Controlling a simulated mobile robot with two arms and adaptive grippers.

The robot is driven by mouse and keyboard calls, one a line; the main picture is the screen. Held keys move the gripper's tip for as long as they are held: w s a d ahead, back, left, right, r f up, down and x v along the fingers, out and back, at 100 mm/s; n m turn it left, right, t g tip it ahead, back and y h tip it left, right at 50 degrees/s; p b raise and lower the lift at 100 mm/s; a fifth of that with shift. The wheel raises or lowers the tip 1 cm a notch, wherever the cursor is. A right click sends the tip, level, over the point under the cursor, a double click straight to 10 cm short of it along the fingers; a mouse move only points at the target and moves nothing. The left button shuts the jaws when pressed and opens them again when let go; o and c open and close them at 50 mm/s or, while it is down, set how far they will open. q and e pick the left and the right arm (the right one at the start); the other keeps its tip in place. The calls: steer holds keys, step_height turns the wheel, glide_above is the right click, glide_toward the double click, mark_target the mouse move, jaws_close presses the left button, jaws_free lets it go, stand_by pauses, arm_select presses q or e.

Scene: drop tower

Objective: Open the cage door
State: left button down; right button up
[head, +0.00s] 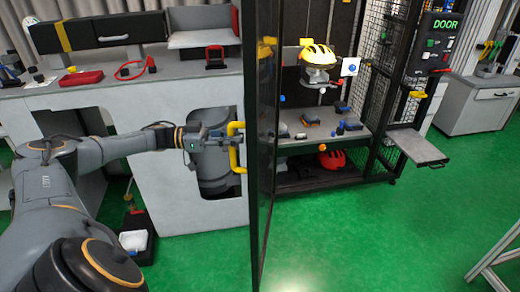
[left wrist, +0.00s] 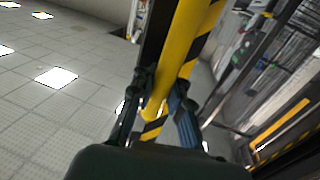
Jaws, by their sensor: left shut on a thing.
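The cage door (head: 261,150) is a tall dark panel, seen nearly edge-on in the middle of the head view. It stands swung out from the cage, and the cage front to its right is uncovered. A yellow handle (head: 237,146) is on its left side. My left gripper (head: 228,138) reaches it from the left and is shut on it. My right gripper is not in view.
Inside the cage, a yellow helmet (head: 318,55) sits above a shelf with small parts; a red helmet (head: 331,159) lies below. A control panel marked DOOR (head: 437,45) is at right. A grey workbench (head: 150,103) stands behind my left arm. Green floor (head: 370,240) is clear at right.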

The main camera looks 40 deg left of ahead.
arm_select(q)
steer(key=shift+w+a+b+v, duration=0.15)
steer(key=shift+b+v, duration=0.1)
steer(key=shift+v, duration=0.75)
steer(key=shift+w+a+b+v, duration=0.15)
steer(key=shift+b+v, duration=0.1)
steer(key=shift+v, duration=0.75)
steer(key=shift+f, duration=0.15)
steer(key=c, duration=1.3)
jaws_free()
steer(key=shift+s, duration=0.15)
steer(key=v, duration=1.2)
